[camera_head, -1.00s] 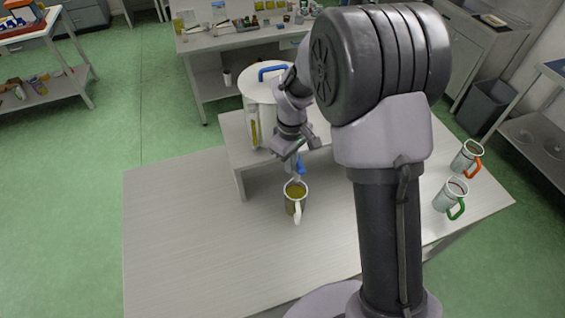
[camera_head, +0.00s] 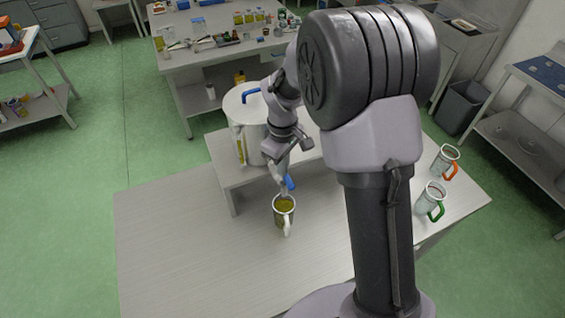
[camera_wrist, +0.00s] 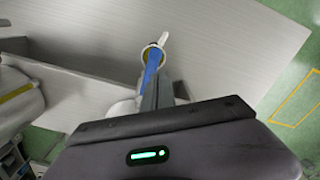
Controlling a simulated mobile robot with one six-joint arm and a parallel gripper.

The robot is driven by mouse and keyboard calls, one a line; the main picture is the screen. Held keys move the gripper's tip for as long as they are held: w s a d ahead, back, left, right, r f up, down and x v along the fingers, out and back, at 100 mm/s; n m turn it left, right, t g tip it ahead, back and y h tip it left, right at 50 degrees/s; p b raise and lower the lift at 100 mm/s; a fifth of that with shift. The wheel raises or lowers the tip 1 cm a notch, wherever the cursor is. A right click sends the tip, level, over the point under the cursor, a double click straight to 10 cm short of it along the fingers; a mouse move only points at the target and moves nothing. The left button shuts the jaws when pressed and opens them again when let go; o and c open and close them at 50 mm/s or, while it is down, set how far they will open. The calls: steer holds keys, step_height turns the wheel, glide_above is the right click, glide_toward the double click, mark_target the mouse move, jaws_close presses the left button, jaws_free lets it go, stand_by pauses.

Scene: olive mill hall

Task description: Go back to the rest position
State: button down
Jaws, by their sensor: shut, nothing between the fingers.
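My gripper (camera_head: 279,172) is shut and empty. It points down beside the blue tap lever (camera_head: 290,183), which also shows in the wrist view (camera_wrist: 152,66); I cannot tell whether they touch. A mug with a white handle (camera_head: 286,224) stands upright on the table (camera_head: 180,240) just below, holding yellow-green liquid. The mug shows behind the lever in the wrist view (camera_wrist: 163,40). The pale tank (camera_head: 238,108) with a blue lid handle stands on a raised shelf (camera_head: 222,158) behind. My arm hides part of the tank and tap.
A mug with a green handle (camera_head: 438,212) and one with an orange handle (camera_head: 452,172) stand at the table's right. A back bench (camera_head: 188,68) holds several jars. A dark bin (camera_head: 460,106) is at right. The table's left part is clear.

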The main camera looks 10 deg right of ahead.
steer(key=s+f+m+t+y+b, duration=0.1)
steer(key=s+f+m+t+b, duration=0.2)
steer(key=s+m+b, duration=0.3)
steer(key=s+f+m+t+y+b, duration=0.1)
steer(key=s+f+m+b, duration=0.4)
steer(key=s+b, duration=1.2)
steer(key=m+t+b, duration=0.1)
steer(key=b, duration=0.5)
steer(key=shift+s+a+f+m+t, duration=0.15)
steer(key=shift+a+f+m+t, duration=0.15)
steer(key=shift+a+f+t, duration=0.1)
